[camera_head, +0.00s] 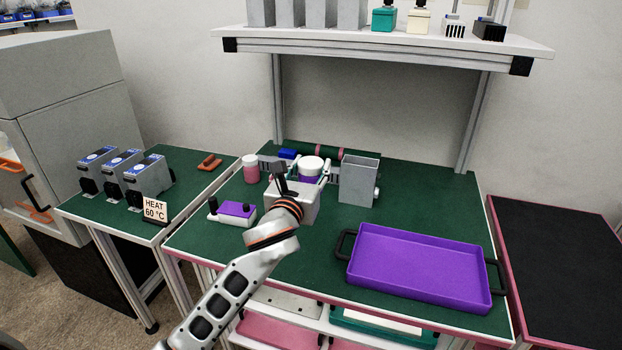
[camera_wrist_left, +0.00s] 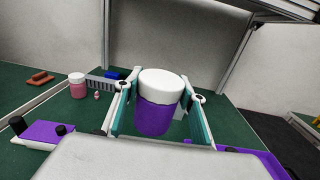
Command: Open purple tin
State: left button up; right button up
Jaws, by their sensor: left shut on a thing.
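The purple tin (camera_wrist_left: 156,116) has a purple body and a white lid (camera_wrist_left: 161,83), which sits on top of it. In the head view the tin (camera_head: 309,179) stands upright at the back middle of the green bench, its white lid (camera_head: 311,163) facing up. My left gripper (camera_head: 311,172) is shut on the tin, with one finger on each side, as the left wrist view also shows (camera_wrist_left: 160,112). The lower part of the tin is partly hidden behind my gripper's body. My right gripper is not in view.
A pink jar with a white lid (camera_head: 251,172) stands left of the tin. A grey open box (camera_head: 358,183) stands close on the right. A purple tray (camera_head: 420,303) fills the front right. A purple block with black knobs (camera_head: 236,209) sits front left. A shelf (camera_head: 390,46) overhangs the back.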

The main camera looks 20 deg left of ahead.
pick_arm(q)
jog(key=shift+r, duration=0.25)
jog(key=o, duration=0.4)
jog(key=c, duration=0.6)
jog(key=shift+s+f, duration=0.2)
jog(key=shift+f, duration=0.05)
jog(key=shift+c, duration=0.2)
jog(key=s+a+f, duration=0.2)
jog(key=s+f, duration=0.3)
jog(key=s, duration=0.6)
jog(key=s+a+f, duration=0.3)
jog(key=s+f, duration=0.3)
jog(key=s, duration=0.5)
jog(key=shift+w, duration=0.1)
